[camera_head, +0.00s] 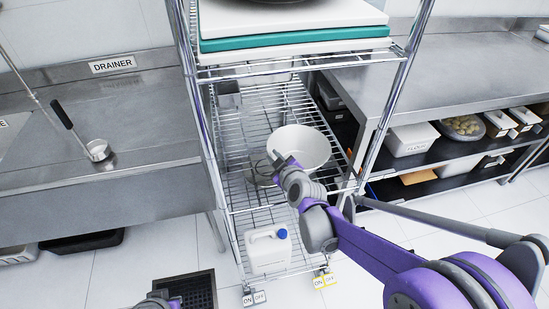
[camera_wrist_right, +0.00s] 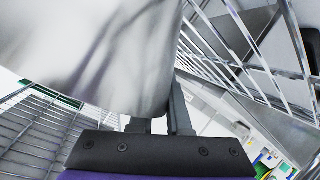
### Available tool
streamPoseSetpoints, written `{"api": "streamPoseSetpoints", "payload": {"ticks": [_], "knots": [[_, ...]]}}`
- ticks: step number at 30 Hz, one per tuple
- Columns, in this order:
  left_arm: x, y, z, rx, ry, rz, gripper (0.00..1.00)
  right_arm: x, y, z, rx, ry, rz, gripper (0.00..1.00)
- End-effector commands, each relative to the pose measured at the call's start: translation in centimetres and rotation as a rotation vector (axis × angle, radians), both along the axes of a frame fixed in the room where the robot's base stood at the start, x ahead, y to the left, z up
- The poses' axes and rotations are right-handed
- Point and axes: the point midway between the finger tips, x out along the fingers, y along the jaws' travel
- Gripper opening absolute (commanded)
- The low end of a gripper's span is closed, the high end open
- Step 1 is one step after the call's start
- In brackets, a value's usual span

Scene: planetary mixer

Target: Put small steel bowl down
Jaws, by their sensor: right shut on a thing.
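The small steel bowl (camera_head: 312,150) looks pale and round in the head view, over the middle wire shelf of the rack. My right gripper (camera_head: 278,161) is shut on its near left rim. In the right wrist view the bowl's smooth wall (camera_wrist_right: 95,45) fills the upper left, and the fingers of my right gripper (camera_wrist_right: 160,120) meet its edge. I cannot tell whether the bowl touches the shelf or hangs just above it. My left gripper does not show; only a small part of my left arm shows at the bottom edge.
The wire rack (camera_head: 255,105) has chrome posts and an upper shelf with white and teal boards (camera_head: 295,38). A grey metal container (camera_head: 228,95) stands behind left of the bowl. A white jug (camera_head: 267,248) stands lower down. Steel counters flank the rack.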

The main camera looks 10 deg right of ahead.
Motion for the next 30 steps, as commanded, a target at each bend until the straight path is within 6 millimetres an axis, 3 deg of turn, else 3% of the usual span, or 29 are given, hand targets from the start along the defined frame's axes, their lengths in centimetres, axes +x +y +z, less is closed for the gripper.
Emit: {"api": "streamPoseSetpoints", "payload": {"ticks": [7, 8, 13, 23, 30], "knots": [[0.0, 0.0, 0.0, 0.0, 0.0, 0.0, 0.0, 0.0, 0.0, 0.0, 0.0, -0.001, -0.001, 0.0], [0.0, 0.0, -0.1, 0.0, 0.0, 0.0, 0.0, 0.0, 0.0, -0.1, 0.0, 0.0, 0.0, 0.17], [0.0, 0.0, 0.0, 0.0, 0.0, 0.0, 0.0, 0.0, 0.0, 0.0, 0.0, 0.0, 0.0, 0.46], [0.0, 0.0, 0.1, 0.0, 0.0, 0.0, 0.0, 0.0, 0.0, 0.2, 0.0, 0.0, 0.0, 0.46], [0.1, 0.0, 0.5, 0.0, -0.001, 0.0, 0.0, -3.2, -0.5, 1.4, 0.001, 0.0, -0.001, 0.46]]}}
